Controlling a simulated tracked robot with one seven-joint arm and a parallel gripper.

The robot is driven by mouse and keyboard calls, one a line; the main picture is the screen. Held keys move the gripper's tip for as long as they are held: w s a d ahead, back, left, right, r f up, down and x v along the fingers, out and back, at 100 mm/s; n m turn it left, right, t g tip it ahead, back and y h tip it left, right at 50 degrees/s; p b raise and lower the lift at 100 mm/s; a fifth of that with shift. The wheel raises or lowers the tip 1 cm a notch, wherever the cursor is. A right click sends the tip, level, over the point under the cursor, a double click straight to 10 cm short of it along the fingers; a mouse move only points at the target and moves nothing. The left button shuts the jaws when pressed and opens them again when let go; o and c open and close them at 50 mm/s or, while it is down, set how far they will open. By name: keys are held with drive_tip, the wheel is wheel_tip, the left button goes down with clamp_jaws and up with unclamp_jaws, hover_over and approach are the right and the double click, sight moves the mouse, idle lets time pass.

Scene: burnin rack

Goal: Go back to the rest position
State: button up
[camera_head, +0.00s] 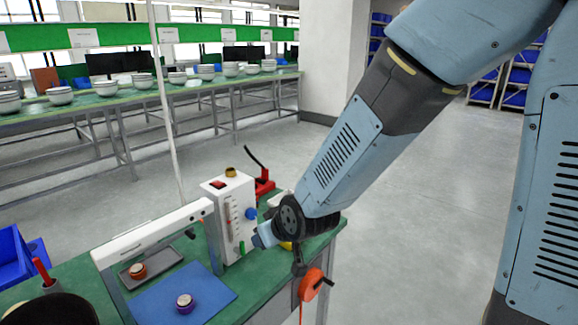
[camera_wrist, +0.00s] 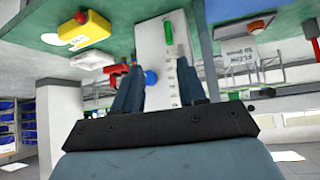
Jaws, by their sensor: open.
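My gripper (camera_head: 262,238) is at the end of my blue arm, above the right part of the green bench, close to the white instrument box (camera_head: 232,215). In the wrist view my gripper (camera_wrist: 158,68) has its two fingers apart with nothing seen held between them. The box (camera_wrist: 160,42), with its green tube and blue knob (camera_wrist: 151,77), shows beyond and between the fingers. In the head view the blue knob (camera_head: 251,213) is just above my gripper. I cannot tell whether a fingertip touches the box.
A blue mat (camera_head: 215,292) bears a small purple-banded part (camera_head: 185,303). A grey tray (camera_head: 165,258) holds a red-banded part (camera_head: 138,270). A white beam (camera_head: 150,232) spans the bench's left. A yellow object (camera_wrist: 90,32) is beside the box. An orange reel (camera_head: 311,284) hangs at the bench edge. Open floor lies right.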

drive_tip(key=w+d+r+m+h, duration=0.1)
drive_tip(key=d+r+m, duration=0.1)
drive_tip(key=d+r, duration=0.65)
drive_tip(key=s+d+r+m+h, duration=0.1)
drive_tip(key=s+d+r+m, duration=0.1)
drive_tip(key=d, duration=0.5)
drive_tip(key=s+d+r+m+h, duration=0.2)
drive_tip(key=s+d+r, duration=0.2)
drive_tip(key=s+d, duration=0.3)
drive_tip(key=s+d+r+m+g+h, duration=0.1)
drive_tip(key=s+d+r, duration=0.3)
drive_tip(key=d, duration=0.4)
drive_tip(key=shift+s+d+m+h, duration=0.2)
drive_tip(key=shift+s+m+h, duration=0.1)
drive_tip(key=shift+s+m, duration=0.1)
drive_tip(key=shift+r, duration=0.1)
